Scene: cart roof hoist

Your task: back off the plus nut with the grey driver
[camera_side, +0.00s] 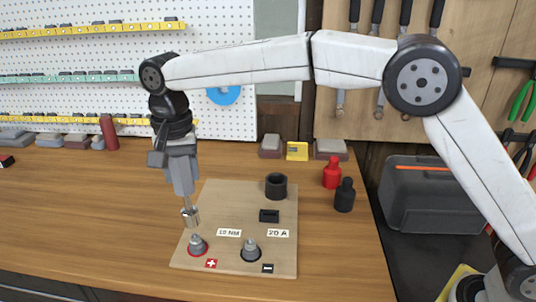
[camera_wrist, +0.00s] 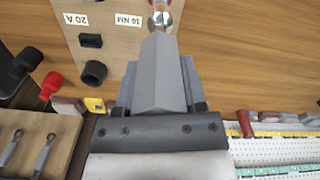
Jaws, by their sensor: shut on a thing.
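My gripper (camera_side: 182,178) points down at the left of the wooden board (camera_side: 222,195) and is shut on the grey driver. The driver's shaft and silver socket (camera_side: 190,215) hang below the jaws, slightly tilted. The socket also shows at the top of the wrist view (camera_wrist: 160,20). The plus nut (camera_side: 196,242) sits in a red ring beside the red plus label (camera_side: 211,264). The socket is just above it, and a small gap shows between them in the side view. The minus nut (camera_side: 250,248) sits in a black ring to the right, beside the black minus label (camera_side: 267,268).
The board also carries a black cup (camera_side: 276,186), a black slotted block (camera_side: 269,215) and labels 10 NM (camera_side: 229,233) and 20 A (camera_side: 278,233). A red cap (camera_side: 332,173) and a black cap (camera_side: 345,195) stand right of it. The bench left of the board is clear.

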